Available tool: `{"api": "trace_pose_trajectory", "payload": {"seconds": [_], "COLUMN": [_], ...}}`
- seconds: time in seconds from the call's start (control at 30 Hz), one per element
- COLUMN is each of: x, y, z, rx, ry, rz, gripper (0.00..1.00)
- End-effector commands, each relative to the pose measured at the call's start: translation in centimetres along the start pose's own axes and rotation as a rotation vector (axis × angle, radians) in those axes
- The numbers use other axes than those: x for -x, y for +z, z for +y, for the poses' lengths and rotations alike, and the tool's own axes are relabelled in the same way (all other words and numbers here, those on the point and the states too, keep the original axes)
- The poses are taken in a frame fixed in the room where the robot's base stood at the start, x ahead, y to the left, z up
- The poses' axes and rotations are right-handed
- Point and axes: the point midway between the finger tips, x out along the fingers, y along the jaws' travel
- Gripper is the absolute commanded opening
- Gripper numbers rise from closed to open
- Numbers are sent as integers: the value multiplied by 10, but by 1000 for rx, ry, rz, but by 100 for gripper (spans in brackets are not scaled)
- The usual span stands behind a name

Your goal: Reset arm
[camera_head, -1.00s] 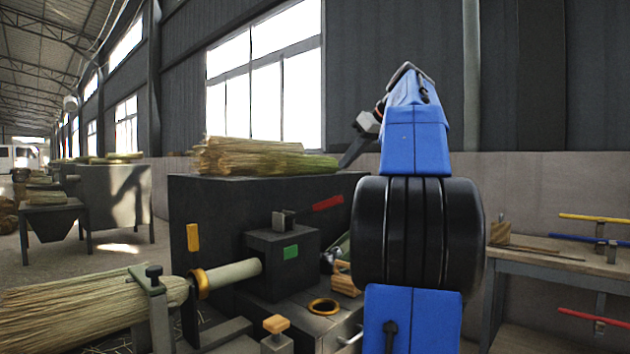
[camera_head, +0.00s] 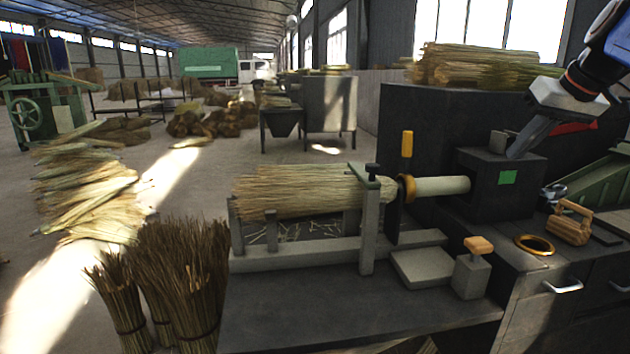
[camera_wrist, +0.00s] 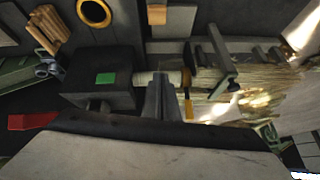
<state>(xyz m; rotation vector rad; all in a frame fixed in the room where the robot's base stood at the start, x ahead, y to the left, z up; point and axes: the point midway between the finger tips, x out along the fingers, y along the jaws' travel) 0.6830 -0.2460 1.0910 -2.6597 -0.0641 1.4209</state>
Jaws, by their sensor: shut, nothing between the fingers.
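My gripper (camera_head: 517,150) is at the right of the head view, pointing down and left, its fingers shut and empty. It overlaps the dark headstock block (camera_head: 478,192) with a green square; I cannot tell whether they touch. A red lever (camera_head: 574,128) shows partly behind the gripper. In the wrist view my gripper's shut fingers (camera_wrist: 160,80) overlap the pale shaft (camera_wrist: 143,78) beside the block (camera_wrist: 117,64). A straw broom bundle (camera_head: 300,190) lies level in the winding machine, with a brass ring (camera_head: 406,188) at its shaft end.
A straw stack (camera_head: 485,66) lies on the dark cabinet behind. A loose brass ring (camera_head: 534,244) and a wooden piece (camera_head: 570,226) lie on the bench at right. Dark bristle bundles (camera_head: 190,275) stand at front left. Open floor lies beyond at left.

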Motion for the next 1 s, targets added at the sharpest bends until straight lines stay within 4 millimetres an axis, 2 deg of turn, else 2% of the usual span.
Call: {"api": "trace_pose_trajectory", "payload": {"seconds": [0.03,0.2,0.37,0.5,0.8,0.9,1.0], "x": [-11,-47,-78,-105,-158,-170,-178], "y": [16,73,133,188,306,333,350], "z": [-17,-56,-86,-106,-127,-128,-128], "rx": [2,-7,-4,9,59,74,83], "ry": [-2,13,32,51,89,96,101], "rz": [-17,-69,-109,-138,-172,-174,-175], "gripper": [0,0,0,0,0,0,0]}}
